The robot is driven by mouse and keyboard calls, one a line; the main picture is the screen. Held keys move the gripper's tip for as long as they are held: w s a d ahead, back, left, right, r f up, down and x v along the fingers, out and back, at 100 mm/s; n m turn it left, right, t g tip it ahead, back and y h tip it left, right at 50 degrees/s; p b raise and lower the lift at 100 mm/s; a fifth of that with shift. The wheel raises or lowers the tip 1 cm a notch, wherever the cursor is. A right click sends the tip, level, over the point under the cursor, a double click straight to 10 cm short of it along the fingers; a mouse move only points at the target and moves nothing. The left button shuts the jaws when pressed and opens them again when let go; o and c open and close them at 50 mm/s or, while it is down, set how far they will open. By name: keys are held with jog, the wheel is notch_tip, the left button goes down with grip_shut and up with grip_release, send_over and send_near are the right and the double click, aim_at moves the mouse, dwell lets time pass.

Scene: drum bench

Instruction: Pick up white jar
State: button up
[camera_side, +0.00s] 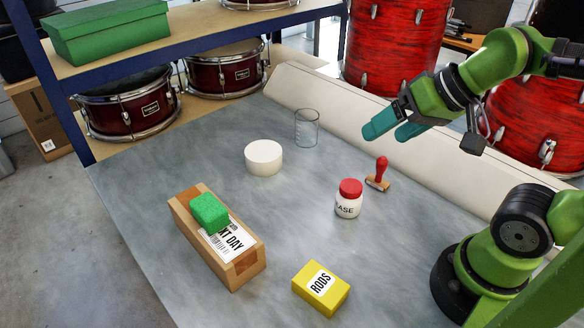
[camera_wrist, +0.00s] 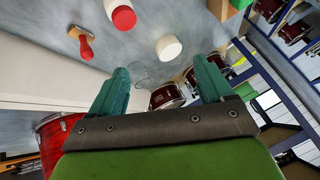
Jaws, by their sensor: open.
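A white jar (camera_side: 348,207) with a red lid stands upright on the grey bench. Its label is partly turned away; the letters "EASE" show. In the wrist view the jar (camera_wrist: 121,15) is at the top edge, seen lid first. My gripper (camera_side: 382,133) is open and empty. It is raised well above the bench, behind and to the right of the jar in the side view, and apart from it. In the wrist view its teal fingers (camera_wrist: 160,75) stand wide apart with nothing between them in their grip.
A red-handled stamp (camera_side: 379,176) is close behind the jar at right. A plain white cylinder (camera_side: 263,158) and a clear beaker (camera_side: 306,128) stand farther back.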

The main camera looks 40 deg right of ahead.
dwell(0.4)
jog(key=shift+o, duration=1.2)
